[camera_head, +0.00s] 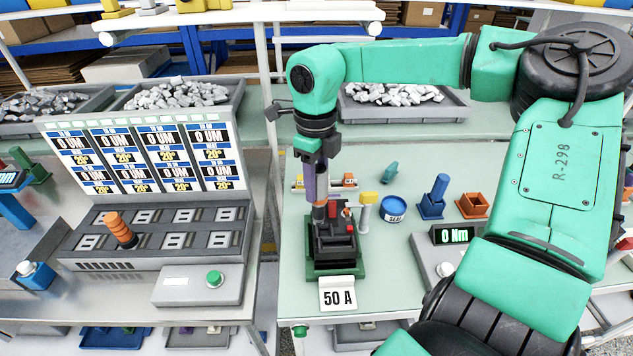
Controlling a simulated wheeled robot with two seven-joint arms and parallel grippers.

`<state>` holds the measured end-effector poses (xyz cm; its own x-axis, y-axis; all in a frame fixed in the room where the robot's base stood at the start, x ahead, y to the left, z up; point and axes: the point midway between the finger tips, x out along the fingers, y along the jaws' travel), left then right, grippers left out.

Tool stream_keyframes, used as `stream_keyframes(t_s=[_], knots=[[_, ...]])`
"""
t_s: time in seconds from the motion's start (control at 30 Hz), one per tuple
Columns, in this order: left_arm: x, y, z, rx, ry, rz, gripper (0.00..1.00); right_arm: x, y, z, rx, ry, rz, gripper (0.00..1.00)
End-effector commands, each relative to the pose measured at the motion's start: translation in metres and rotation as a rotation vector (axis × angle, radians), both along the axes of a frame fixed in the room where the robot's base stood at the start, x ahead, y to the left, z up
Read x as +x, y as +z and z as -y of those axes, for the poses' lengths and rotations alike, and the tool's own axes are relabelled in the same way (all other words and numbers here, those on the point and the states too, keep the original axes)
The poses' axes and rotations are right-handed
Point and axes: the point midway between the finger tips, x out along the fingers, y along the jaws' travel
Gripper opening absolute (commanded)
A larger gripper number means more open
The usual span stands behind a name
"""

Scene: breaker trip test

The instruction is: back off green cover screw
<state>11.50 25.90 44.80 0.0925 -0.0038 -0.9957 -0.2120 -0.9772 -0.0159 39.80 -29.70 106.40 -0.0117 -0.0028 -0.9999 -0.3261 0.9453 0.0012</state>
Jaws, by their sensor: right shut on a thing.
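The tool stands over the back part of a dark breaker (334,243) with red parts. I cannot tell whether its tip touches. The breaker sits in a green holder (338,270) behind a white "50 A" sign (338,295). I cannot make out a green cover screw; the tool and gripper hide part of the breaker's top. My left gripper is not in view.
A test panel (160,240) with "0 UM" displays and an orange-handled tool (121,229) stands at left. A blue tin (393,209), blue holder (433,199), orange box (472,205) and "0 Nm" meter (455,237) are at right. Bench is clear between breaker and meter.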

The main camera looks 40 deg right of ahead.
Motion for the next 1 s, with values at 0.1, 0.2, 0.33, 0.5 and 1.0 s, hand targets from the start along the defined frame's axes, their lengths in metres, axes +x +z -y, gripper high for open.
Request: stream_keyframes(t_s=[0.1, 0.2, 0.33, 0.5, 1.0], knots=[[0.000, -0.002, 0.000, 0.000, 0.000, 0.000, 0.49, 0.000, -0.002, 0.000, 0.000, 0.000, 0.001, 0.00], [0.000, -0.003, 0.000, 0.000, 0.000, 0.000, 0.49, 0.000, -0.003, 0.000, 0.000, 0.000, 0.001, 0.00], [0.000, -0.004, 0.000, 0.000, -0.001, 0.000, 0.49, 0.000, -0.004, 0.000, 0.000, 0.000, 0.001, 0.00], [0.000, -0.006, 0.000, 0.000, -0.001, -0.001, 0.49, 0.000, -0.006, 0.000, 0.000, 0.000, 0.001, 0.00], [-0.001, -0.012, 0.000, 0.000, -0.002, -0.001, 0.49, 0.000, -0.012, 0.000, 0.000, 0.000, 0.001, 0.00]])
